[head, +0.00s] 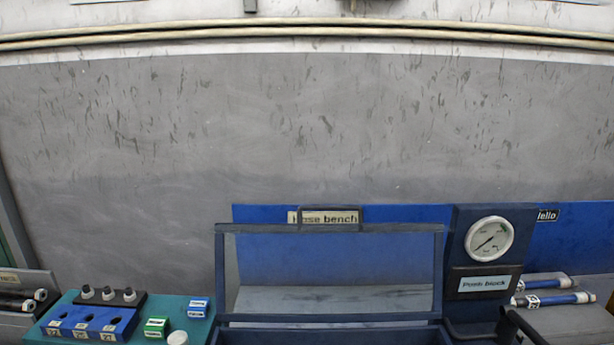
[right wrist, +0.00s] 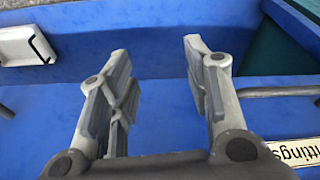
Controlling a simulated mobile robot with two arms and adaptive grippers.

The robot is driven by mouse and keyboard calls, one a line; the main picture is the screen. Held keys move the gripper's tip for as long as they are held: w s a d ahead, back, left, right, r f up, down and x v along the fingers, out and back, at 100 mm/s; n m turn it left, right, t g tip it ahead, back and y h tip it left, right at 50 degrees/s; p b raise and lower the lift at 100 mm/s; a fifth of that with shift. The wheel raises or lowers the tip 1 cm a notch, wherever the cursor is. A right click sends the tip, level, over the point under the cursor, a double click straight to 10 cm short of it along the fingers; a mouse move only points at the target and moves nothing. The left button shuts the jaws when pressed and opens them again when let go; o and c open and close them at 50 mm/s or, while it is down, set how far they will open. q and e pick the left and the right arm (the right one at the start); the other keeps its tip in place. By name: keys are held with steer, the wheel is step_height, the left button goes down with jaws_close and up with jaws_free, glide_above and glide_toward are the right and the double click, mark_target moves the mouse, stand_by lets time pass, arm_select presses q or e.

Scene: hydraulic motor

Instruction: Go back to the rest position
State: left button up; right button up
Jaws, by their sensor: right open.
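My right gripper (right wrist: 158,95) shows in the right wrist view, with its two grey fingers wide apart and nothing between them. Behind the fingers is a blue surface (right wrist: 155,75) with a raised edge along the far side. I cannot tell whether the fingers touch it. Neither gripper shows in the head view, and my left gripper is in no view.
Labelled cylinders (head: 552,298) lie at right. A fittings label (right wrist: 295,151) is near my right gripper.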

steer(key=s+f, duration=0.3)
steer(key=f, duration=0.5)
steer(key=s+f, duration=0.3)
steer(key=f, duration=0.6)
steer(key=s+d+f+g, duration=0.1)
steer(key=s+d+f, duration=0.2)
steer(key=s+f, duration=0.8)
steer(key=s, duration=0.2)
steer(key=shift+s+d+g, duration=0.15)
steer(key=shift+s+g, duration=0.25)
steer(key=shift+s+f, duration=0.1)
steer(key=shift+c, duration=0.7)
